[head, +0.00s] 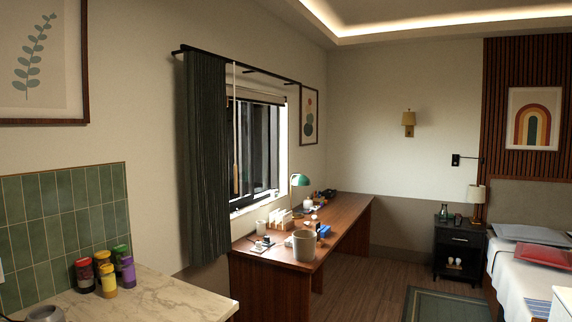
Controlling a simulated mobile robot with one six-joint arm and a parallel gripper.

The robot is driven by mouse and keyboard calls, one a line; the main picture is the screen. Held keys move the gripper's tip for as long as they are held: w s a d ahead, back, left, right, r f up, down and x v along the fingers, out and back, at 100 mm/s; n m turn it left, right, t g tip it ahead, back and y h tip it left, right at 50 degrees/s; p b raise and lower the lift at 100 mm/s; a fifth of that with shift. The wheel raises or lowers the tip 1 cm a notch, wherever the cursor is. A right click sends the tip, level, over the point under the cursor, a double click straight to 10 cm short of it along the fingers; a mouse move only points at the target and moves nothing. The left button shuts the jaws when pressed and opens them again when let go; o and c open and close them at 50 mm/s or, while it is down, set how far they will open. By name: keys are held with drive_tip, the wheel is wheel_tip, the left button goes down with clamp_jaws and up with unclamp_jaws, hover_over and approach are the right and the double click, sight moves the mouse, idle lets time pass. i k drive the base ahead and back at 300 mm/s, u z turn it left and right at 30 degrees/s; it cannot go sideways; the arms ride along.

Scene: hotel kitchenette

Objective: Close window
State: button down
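The window (273,152) is in the left wall, seen at a steep angle in the head view. It has a dark frame, dark panes and a pale sill at its lower edge. A dark green curtain (206,155) hangs from a black rod and hides the near part of the window. A rolled blind (262,96) runs along its top. The oblique view does not clearly show how far the window stands open. My gripper is not in view.
A wooden desk (345,215) with a bin (304,245), a green lamp (299,181) and small items stands below the window. A marble counter (150,297) with several spice jars (107,281) is at the near left. Wooden floor (365,275) shows right of the desk.

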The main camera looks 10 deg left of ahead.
sight(250, 105)
drive_tip(key=z, duration=0.2)
drive_tip(key=i, duration=5.2)
drive_tip(key=z, duration=0.05)
